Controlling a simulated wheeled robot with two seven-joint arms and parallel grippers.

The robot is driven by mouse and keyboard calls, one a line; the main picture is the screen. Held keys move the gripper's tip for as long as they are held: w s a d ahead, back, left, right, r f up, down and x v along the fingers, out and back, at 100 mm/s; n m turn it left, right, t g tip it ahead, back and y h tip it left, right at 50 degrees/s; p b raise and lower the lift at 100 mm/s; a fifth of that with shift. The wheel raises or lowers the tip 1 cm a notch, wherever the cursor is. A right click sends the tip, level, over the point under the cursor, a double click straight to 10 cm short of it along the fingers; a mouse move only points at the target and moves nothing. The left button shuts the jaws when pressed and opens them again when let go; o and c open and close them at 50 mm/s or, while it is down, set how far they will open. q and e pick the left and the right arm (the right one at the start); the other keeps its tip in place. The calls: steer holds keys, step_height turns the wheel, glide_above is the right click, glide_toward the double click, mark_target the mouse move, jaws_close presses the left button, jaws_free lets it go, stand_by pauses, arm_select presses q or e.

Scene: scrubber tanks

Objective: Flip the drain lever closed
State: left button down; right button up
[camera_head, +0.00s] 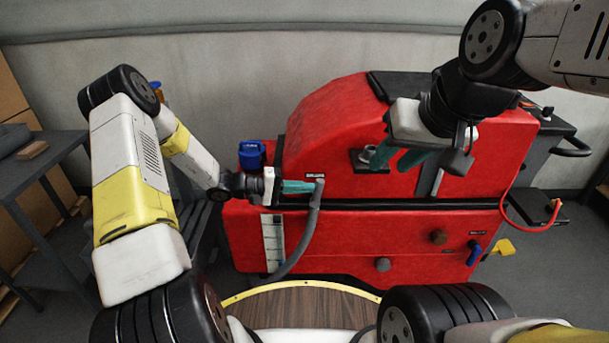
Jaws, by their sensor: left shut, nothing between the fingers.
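A small blue lever (474,253) hangs at the lower right of the red scrubber tank (345,240), under a small dark label. A yellow handle (503,247) sticks out just right of it. I cannot read which of them is the drain lever. My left gripper (299,187) is shut and empty, with its teal fingertips at the top of a grey hose (306,225) on the tank's front. My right gripper (397,159) looks open, its teal fingers apart in front of the upper red body, beside a black square fitting (363,164). Both grippers are well away from the blue lever.
A red hose (505,200) loops at the right side. A blue cap (251,153) stands at the upper left. A dark table (40,155) is at the far left. Floor shows free at the right.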

mark_target(319, 183)
arm_select(q)
steer(key=shift+d+r+y, duration=0.15)
steer(key=shift+d+y, duration=0.05)
steer(key=shift+y, duration=0.2)
steer(key=d+y, duration=0.1)
steer(key=y, duration=0.1)
steer(key=shift+d+r+m+y, duration=0.3)
steer(key=shift+d+r, duration=0.05)
steer(key=shift+d, duration=0.05)
steer(key=d+y, duration=0.1)
steer(key=y, duration=0.1)
steer(key=d+y, duration=0.2)
steer(key=shift+m+g, duration=0.3)
steer(key=d+f+y, duration=0.1)
steer(key=d+y, duration=0.1)
steer(key=y, duration=0.1)
steer(key=d+f+y, duration=0.2)
steer(key=shift+f+y, duration=0.1)
steer(key=shift+y, duration=0.3)
steer(key=shift+s+f, duration=0.15)
steer(key=shift+f, duration=0.05)
steer(key=shift+r, duration=0.1)
